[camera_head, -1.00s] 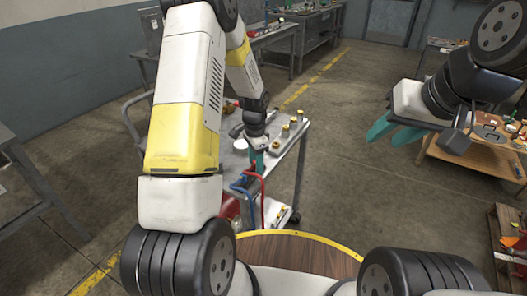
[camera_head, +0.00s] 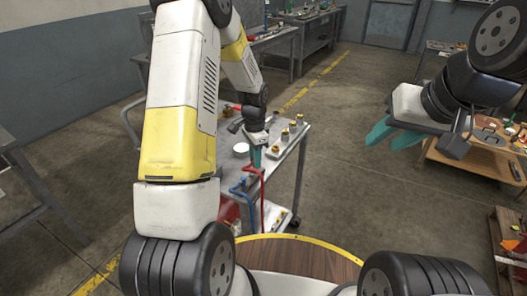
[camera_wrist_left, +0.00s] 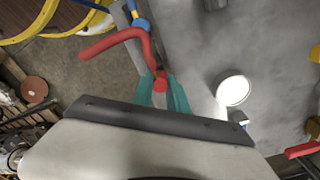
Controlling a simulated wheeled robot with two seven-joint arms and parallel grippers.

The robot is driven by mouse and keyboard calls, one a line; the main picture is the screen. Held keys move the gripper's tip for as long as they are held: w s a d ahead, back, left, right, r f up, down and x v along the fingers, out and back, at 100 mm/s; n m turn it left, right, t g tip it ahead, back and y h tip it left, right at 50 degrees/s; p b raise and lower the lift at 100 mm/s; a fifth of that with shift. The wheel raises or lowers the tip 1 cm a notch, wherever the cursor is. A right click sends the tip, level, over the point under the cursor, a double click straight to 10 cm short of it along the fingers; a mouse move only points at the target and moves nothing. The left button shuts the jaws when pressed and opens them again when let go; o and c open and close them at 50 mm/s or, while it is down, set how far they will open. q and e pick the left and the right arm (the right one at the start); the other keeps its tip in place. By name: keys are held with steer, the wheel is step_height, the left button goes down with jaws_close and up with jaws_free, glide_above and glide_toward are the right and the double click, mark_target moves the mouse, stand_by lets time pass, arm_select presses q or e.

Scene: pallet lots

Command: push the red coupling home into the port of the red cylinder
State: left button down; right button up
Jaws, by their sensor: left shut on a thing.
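My left gripper (camera_head: 257,158) is shut on the red coupling (camera_wrist_left: 160,84), which shows between its teal fingers in the left wrist view. A red hose (camera_wrist_left: 110,43) curves away from the coupling; it also shows in the head view (camera_head: 261,190). The gripper is over the near end of a grey cart. A red rounded body (camera_head: 229,212), perhaps the red cylinder, sits low beside the cart, partly behind my left arm. Its port is not visible. My right gripper (camera_head: 393,134) is open and empty at the right, well away from the cart.
A blue hose (camera_head: 240,188) stands just left of the red one. The cart top (camera_head: 277,165) carries a white disc (camera_head: 241,149) and several brass fittings (camera_head: 292,128). A wooden table (camera_head: 463,157) stands at the right. Floor between is clear.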

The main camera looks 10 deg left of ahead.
arm_select(q)
steer(key=s+d+r, duration=0.1)
steer(key=s+d, duration=0.3)
steer(key=d, duration=0.3)
steer(key=s+d, duration=0.3)
steer(key=d, duration=0.4)
steer(key=shift+s+r, duration=0.4)
